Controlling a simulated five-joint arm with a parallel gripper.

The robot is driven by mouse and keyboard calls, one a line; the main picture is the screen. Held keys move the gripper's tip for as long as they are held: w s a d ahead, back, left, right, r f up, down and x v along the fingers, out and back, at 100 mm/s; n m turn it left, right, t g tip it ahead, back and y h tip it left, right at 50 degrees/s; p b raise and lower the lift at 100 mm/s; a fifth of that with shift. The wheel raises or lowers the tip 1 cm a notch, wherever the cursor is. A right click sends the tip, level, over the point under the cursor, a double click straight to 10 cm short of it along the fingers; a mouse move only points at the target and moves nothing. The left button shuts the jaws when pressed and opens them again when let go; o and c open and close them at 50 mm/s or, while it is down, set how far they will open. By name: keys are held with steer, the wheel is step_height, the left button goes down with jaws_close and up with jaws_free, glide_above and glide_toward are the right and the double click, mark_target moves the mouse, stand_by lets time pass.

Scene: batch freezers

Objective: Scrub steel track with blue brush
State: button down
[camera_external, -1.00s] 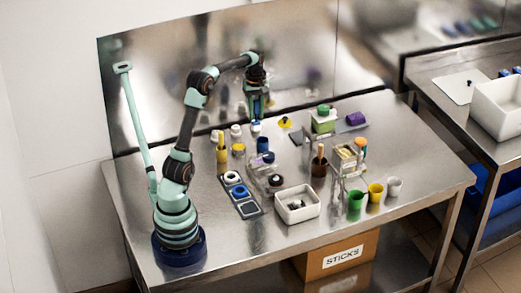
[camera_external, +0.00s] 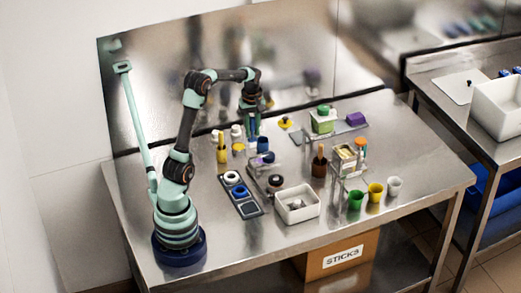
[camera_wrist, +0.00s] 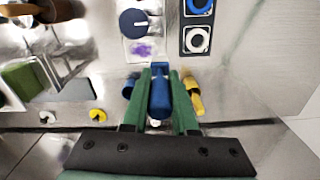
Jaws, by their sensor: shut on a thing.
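My gripper (camera_wrist: 160,92) is shut on a blue object, which I take to be the blue brush (camera_wrist: 160,97). It sits upright between the two green fingers in the wrist view; its lower end is hard to make out. In the external view my gripper (camera_external: 252,132) points down, low over the back-middle of the table, and the brush is mostly hidden there. A pale strip (camera_wrist: 142,61) with a purple smear and a dark round knob lies just ahead of the brush in the wrist view. It may be the steel track; I cannot tell for sure.
A blue cylinder (camera_wrist: 129,86) and a yellow item (camera_wrist: 193,92) stand close on either side of my fingers. A dark tray (camera_external: 241,201) with rings, a white bin (camera_external: 297,205) and several cups stand toward the front. The table's right end is clear.

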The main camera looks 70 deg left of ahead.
mark_target(252, 139)
steer(key=shift+r, duration=0.15)
steer(key=shift+r, duration=0.15)
steer(key=shift+f, duration=3.4)
steer(key=shift+w+f, duration=0.45)
steer(key=shift+f, duration=0.2)
steer(key=shift+w+f, duration=0.1)
steer(key=shift+w, duration=2.9)
steer(key=shift+s, duration=3.55)
steer(key=shift+w+r, duration=0.1)
steer(key=shift+r, duration=4.05)
